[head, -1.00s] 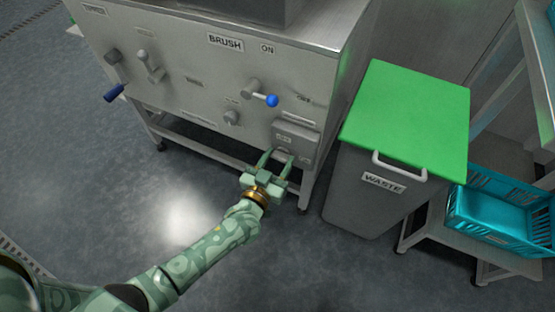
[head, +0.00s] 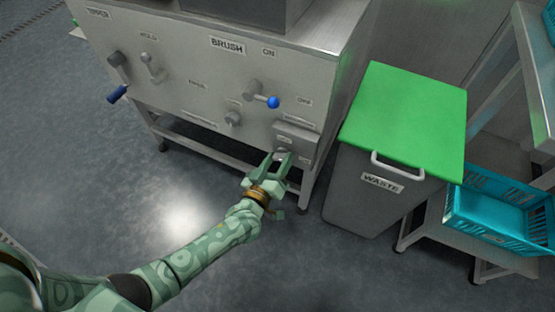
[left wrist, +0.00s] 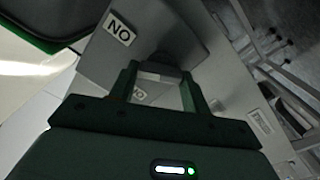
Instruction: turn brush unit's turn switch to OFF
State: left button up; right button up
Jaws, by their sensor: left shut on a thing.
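The brush unit (head: 200,75) is a grey metal cabinet with a BRUSH label, at the upper left in the head view. A small grey box sticks out at its lower right (head: 297,138), with the turn switch (head: 283,152) at its underside. My left gripper (head: 282,158) is at this switch, its fingers on either side of it and shut on it. In the left wrist view the fingers (left wrist: 158,78) straddle a grey knob, partly hidden, with small labels beside it that read ON upside down. Which way the switch points cannot be told. My right gripper is not in view.
A waste bin (head: 375,190) with a green lid stands close on the right, beside a rack with a teal crate (head: 500,210). The floor in front is clear.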

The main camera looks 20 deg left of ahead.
pick_arm(q)
jog(key=shift+n, duration=0.5)
jog(key=n, duration=0.2)
jog(key=shift+f+n, duration=0.1)
jog(key=shift+n, duration=0.3)
jog(key=n, duration=0.2)
jog(key=shift+f+n, duration=0.1)
jog(key=shift+n, duration=0.2)
jog(key=shift+s+n, duration=0.1)
jog(key=shift+n, duration=0.8)
jog(key=shift+a+n, duration=0.1)
jog(key=shift+n, duration=0.6)
jog(key=shift+f+n, duration=0.1)
jog(key=shift+n, duration=1.1)
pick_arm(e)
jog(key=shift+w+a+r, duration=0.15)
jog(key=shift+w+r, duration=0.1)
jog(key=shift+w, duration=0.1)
